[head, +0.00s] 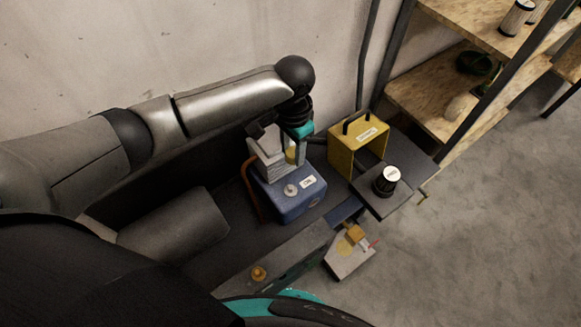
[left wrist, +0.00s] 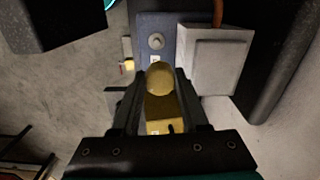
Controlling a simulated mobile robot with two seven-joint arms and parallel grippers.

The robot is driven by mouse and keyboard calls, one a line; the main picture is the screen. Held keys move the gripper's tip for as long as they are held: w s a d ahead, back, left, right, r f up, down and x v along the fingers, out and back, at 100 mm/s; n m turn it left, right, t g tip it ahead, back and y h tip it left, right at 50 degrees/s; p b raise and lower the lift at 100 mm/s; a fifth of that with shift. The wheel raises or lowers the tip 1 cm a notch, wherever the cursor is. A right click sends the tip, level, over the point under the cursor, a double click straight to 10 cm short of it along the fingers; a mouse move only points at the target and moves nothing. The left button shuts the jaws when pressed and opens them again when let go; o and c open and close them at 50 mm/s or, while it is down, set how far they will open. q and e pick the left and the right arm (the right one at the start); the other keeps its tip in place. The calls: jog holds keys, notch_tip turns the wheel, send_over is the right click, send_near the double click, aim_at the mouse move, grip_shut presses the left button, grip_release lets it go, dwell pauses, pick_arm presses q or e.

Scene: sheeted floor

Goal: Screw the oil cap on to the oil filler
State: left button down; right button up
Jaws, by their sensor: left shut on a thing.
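The oil filler (head: 290,189) is a pale, short round neck on top of a blue box (head: 295,208) with a white label. It also shows uncovered in the left wrist view (left wrist: 156,41). My left gripper (head: 295,150) is shut on the oil cap (head: 292,156), a round yellow piece. In the left wrist view the cap (left wrist: 160,78) sits between the fingertips. The cap is apart from the filler and seems higher than it, toward the wall side. The underside of the cap is hidden. My right gripper is not in view.
A grey block (head: 269,158) stands beside the blue box, with an orange hose (head: 250,187) alongside. A yellow handled box (head: 345,158) and a dark canister with a white top (head: 386,182) stand to the right. Shelving (head: 430,95) is further right. Open floor (head: 480,230) lies below it.

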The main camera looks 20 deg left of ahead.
pick_arm(q)
jog(key=m, duration=0.2)
send_over(290, 187)
notch_tip(290, 187, down, 6)
jog(key=shift+d+r, duration=0.15)
jog(key=shift+r, duration=0.1)
jog(key=shift+f+b, duration=1.45)
jog(key=shift+f, duration=1.45)
jog(key=shift+f, duration=0.4)
jog(key=shift+p, duration=0.35)
jog(key=shift+f+b, duration=0.55)
jog(key=shift+f, duration=0.25)
